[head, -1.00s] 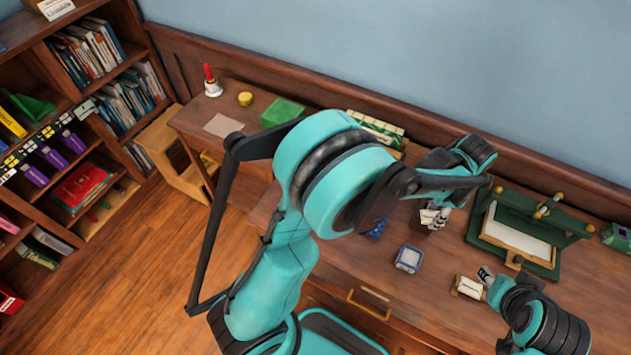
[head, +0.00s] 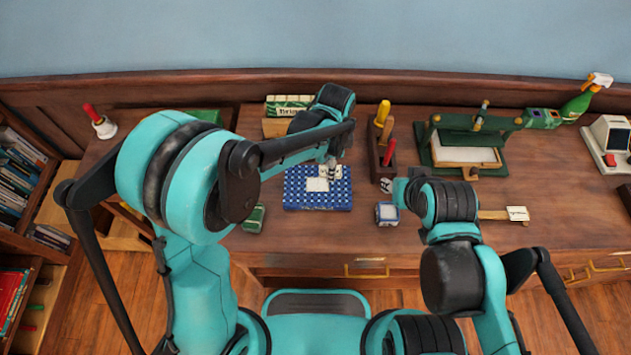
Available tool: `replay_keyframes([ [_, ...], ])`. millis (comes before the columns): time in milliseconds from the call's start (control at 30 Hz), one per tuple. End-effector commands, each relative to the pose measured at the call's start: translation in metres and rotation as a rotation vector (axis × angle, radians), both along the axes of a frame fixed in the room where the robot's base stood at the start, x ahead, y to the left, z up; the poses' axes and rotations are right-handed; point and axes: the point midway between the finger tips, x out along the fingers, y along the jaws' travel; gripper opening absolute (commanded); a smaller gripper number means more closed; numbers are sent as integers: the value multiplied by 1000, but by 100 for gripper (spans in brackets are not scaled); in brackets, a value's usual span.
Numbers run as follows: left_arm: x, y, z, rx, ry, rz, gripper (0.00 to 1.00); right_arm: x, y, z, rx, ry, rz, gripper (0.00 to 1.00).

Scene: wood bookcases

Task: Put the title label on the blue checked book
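The blue checked book (head: 296,199) lies flat on the desk in front of my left arm. A white label-like patch (head: 317,184) shows on its cover; I cannot tell whether it is loose or fixed. My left gripper (head: 332,170) is over the book's right part, close to the patch's upper right. Its fingers are too small to read as open or shut. My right gripper (head: 400,190) is near a small blue-and-white box (head: 387,214), right of the book; its fingers are not clear. Another small white label (head: 517,213) is on a wooden strip at the right.
A dark tool rack (head: 383,165) with coloured handles stands right of the book. A green press (head: 432,152) is behind my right arm. A small green item (head: 254,218) sits left of the book. The desk is clear around the wooden strip (head: 491,214).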

Motion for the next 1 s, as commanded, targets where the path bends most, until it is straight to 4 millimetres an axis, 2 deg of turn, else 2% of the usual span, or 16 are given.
replay_keyframes([
  [100,-4,22,-16,0,0,3,25,0,0,-9,0,0,0,36],
  [233,-6,34,-21,0,0,1,25,0,0,-11,0,0,0,36],
  [367,-6,36,-28,0,0,0,25,0,0,-14,0,0,0,36],
  [600,-6,35,-62,0,0,0,25,0,0,-29,0,0,0,36],
  [1000,-7,35,-68,0,1,0,23,0,0,-33,0,0,0,36],
])
